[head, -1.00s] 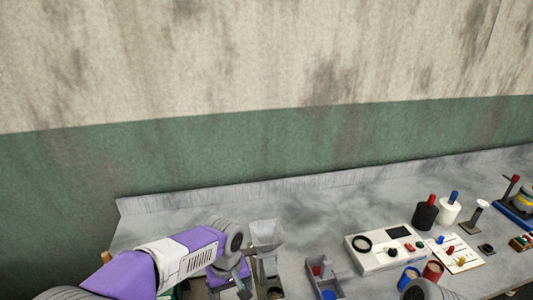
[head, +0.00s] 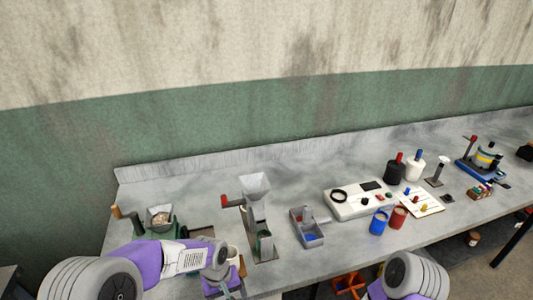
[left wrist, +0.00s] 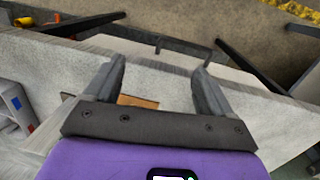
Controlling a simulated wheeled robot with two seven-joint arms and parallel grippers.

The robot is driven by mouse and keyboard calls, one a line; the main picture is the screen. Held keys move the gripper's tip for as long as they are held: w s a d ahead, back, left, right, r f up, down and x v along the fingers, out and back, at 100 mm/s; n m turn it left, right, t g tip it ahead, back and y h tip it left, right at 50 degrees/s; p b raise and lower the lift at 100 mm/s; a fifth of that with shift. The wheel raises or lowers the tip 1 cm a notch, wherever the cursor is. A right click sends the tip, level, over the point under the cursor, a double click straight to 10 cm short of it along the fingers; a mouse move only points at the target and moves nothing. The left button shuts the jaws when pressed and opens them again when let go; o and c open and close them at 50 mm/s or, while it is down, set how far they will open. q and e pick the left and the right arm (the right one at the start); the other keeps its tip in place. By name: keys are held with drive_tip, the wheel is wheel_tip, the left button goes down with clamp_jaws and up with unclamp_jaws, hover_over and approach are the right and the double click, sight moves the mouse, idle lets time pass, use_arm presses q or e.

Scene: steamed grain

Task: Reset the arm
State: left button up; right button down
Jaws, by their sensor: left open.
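My left arm comes in from the lower left in the head view. Its gripper (head: 228,286) is at the front of the bench, in front of the grey grinder. In the left wrist view my left gripper (left wrist: 158,78) has its two fingers spread with nothing held between them. Part of my right arm shows at the bottom right of the head view; its fingers are out of view.
The grey bench (head: 300,265) holds a hopper grinder (head: 255,188), a green grinder with grain (head: 159,217), a grey divided tray (head: 307,238), a white instrument panel (head: 352,205), and blue (head: 379,221) and red (head: 398,217) cups. An orange object (head: 349,283) lies below the bench edge.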

use_arm(q)
drive_tip(key=s+f+h, duration=0.1)
drive_tip(key=s+f, duration=0.7)
drive_tip(key=f, duration=0.2)
drive_tip(key=s+d+f+h, duration=0.1)
drive_tip(key=s+f, duration=0.6)
drive_tip(key=f, duration=0.3)
drive_tip(key=shift+s+m+t+h, duration=0.35)
drive_tip(key=shift+m+t+h, duration=0.05)
drive_tip(key=shift+f, duration=0.1)
